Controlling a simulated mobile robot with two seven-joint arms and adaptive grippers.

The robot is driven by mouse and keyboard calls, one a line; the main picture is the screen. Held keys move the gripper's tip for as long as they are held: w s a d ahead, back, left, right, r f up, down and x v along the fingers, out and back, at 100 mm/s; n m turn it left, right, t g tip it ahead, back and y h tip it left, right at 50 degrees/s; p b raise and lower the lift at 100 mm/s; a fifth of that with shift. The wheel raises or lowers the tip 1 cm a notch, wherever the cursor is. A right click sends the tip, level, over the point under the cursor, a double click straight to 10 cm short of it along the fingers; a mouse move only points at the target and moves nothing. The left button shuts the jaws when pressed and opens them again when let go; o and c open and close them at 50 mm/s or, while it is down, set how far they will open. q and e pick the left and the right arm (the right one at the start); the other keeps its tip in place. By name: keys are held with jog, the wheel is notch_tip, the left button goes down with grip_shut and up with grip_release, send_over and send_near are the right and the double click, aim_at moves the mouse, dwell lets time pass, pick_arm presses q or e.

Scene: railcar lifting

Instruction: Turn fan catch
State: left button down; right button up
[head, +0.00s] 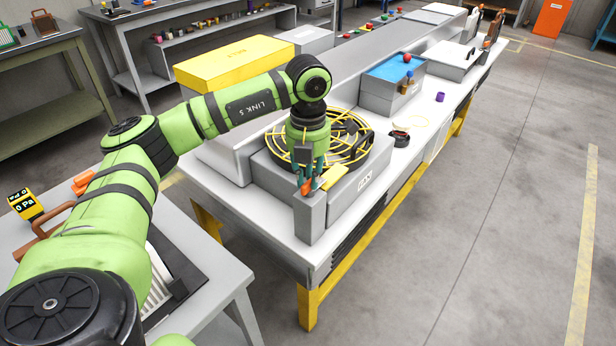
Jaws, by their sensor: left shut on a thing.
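The fan (358,150) is a round unit with a yellow wire guard, set in a grey housing (352,190) labelled "FAN" on the bench. A grey post (310,216) stands at the housing's near corner. My left gripper (308,184) points down over the top of this post. Its teal fingers are shut on a small orange piece, which looks like the fan catch (307,188). A yellow tab (333,177) sits just right of the fingers. The fingers hide part of the catch, so its turn angle is unclear. My right gripper is out of view.
The white bench (285,232) on yellow legs runs to the back right. A yellow box (233,61) stands behind my left arm. A blue-topped grey box (392,85), a black-and-red round item (400,138) and a purple cup (440,97) lie beyond the fan. The floor at right is clear.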

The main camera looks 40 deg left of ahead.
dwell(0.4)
pick_arm(q)
jog(key=c, duration=1.1)
grip_release()
jog(key=shift+r, duration=0.1)
jog(key=shift+c, duration=0.2)
notch_tip(320, 180, up, 12)
